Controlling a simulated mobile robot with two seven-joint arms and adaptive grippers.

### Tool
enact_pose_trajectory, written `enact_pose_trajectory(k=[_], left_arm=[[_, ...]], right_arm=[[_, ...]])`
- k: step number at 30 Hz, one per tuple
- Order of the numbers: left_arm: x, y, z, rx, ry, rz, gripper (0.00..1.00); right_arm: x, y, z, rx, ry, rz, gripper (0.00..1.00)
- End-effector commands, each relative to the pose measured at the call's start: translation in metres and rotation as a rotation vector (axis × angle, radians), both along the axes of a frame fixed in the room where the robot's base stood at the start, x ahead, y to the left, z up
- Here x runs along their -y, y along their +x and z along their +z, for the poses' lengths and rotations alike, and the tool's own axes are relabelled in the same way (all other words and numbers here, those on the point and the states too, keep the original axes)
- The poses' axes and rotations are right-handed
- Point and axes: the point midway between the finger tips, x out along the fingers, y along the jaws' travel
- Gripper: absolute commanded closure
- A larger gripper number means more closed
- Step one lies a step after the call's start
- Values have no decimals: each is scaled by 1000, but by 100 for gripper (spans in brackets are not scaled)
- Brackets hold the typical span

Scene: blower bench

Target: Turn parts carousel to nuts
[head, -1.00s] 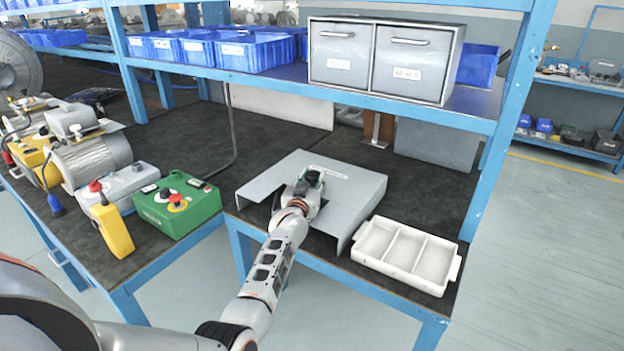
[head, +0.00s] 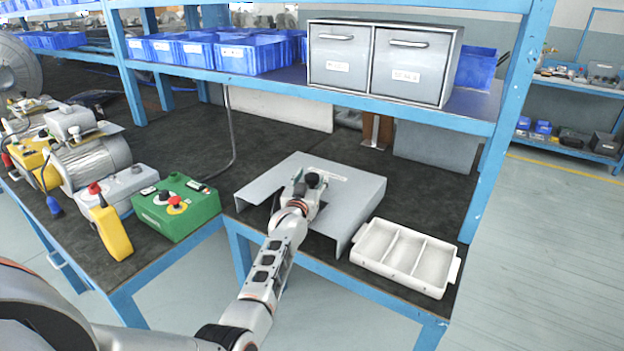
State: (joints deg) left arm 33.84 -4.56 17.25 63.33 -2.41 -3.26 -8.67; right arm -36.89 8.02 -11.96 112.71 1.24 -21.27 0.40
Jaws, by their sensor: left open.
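A grey sheet-metal housing (head: 350,195), which may be the parts carousel's cover, stands on the bench's right part. A pale label (head: 327,172) is on its top; I cannot read it. My left gripper (head: 313,181) is open over the housing's top, near its front left, beside a dark round knob-like part. I cannot tell whether the fingers touch it. My wrist hides part of the housing's front. No nuts or carousel compartments show. My right gripper is out of view.
A white three-compartment tray (head: 403,255), empty, sits right of the housing. A green control box (head: 176,208) stands to the left. A blue shelf (head: 300,78) holds two grey drawers (head: 383,62) and blue bins (head: 250,55) above. Dark bench surface (head: 290,140) lies clear behind the housing.

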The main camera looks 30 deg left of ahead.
Motion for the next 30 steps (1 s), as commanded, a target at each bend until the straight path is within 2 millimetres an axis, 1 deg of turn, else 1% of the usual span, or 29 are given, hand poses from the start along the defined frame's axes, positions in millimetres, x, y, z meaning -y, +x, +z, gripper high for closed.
enact_pose_trajectory(k=[9,12,15,20,27,28,29,30], left_arm=[[0,0,58,5,0,0,51],[1,0,74,4,0,0,51],[1,0,85,2,0,-1,51],[1,0,93,0,0,-1,51],[1,0,94,0,0,-1,51],[1,0,94,0,0,-1,53],[1,0,94,1,0,-1,61],[2,1,96,2,1,-4,72]], right_arm=[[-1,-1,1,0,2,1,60],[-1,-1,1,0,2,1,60],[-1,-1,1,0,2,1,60],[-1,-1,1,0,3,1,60],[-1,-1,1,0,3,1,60],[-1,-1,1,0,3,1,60],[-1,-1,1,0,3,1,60],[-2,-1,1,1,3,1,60]])
